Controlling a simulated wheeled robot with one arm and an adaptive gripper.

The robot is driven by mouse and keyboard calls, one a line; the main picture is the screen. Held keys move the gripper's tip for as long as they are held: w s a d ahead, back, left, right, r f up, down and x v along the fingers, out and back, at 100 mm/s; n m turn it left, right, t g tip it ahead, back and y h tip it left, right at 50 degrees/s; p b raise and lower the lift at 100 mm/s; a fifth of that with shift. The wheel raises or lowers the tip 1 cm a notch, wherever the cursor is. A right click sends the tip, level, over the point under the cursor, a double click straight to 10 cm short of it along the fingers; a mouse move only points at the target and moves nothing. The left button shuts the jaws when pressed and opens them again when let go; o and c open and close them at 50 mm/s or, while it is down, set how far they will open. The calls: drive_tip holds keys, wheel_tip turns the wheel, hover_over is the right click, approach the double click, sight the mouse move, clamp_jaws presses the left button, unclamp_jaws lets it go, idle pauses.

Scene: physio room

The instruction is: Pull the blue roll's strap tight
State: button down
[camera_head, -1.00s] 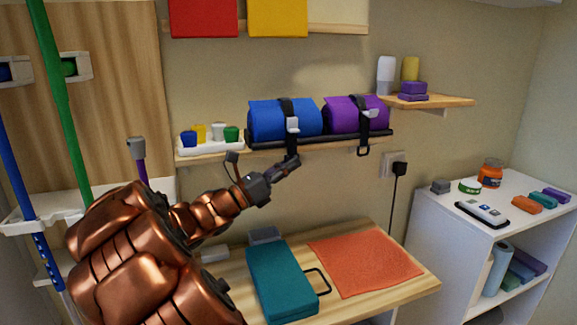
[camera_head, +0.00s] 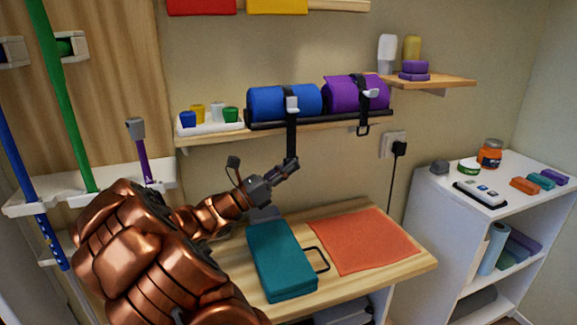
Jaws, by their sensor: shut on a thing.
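The blue roll (camera_head: 268,103) lies on a black holder on the wall shelf, left of the purple roll (camera_head: 345,94). Its black strap (camera_head: 291,136) runs over the roll, through a pale buckle (camera_head: 292,104), and hangs straight down below the shelf edge. My gripper (camera_head: 289,165) is shut on the strap's lower end, below the shelf and above the bench. The fingers hide the strap's end.
A white tray of small colored cups (camera_head: 210,127) stands left on the shelf. Below are a teal block (camera_head: 282,262) and an orange cloth (camera_head: 365,240) on the wooden bench. A white cabinet (camera_head: 440,205) stands at the right, with a black plug (camera_head: 399,148) on the wall.

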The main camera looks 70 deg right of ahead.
drive_tip(key=c, duration=1.3)
unclamp_jaws()
drive_tip(key=shift+f, duration=0.25)
drive_tip(key=shift+o, duration=0.2)
drive_tip(key=v, duration=1.2)
drive_tip(key=s+a+m+t+y+p, duration=0.3)
drive_tip(key=s+a+m+y+p, duration=0.2)
drive_tip(key=s+a+m+y, duration=0.55)
drive_tip(key=a+f+m+t+y+p, duration=0.1)
drive_tip(key=a+t+y+p, duration=0.4)
drive_tip(key=a, duration=2.4)
drive_tip(key=m+t+y, duration=0.1)
drive_tip(key=t+y, duration=0.1)
drive_tip(key=t, duration=0.2)
drive_tip(key=shift+a+f+p, duration=0.2)
drive_tip(key=shift+a+p, duration=0.1)
drive_tip(key=shift+p, duration=0.05)
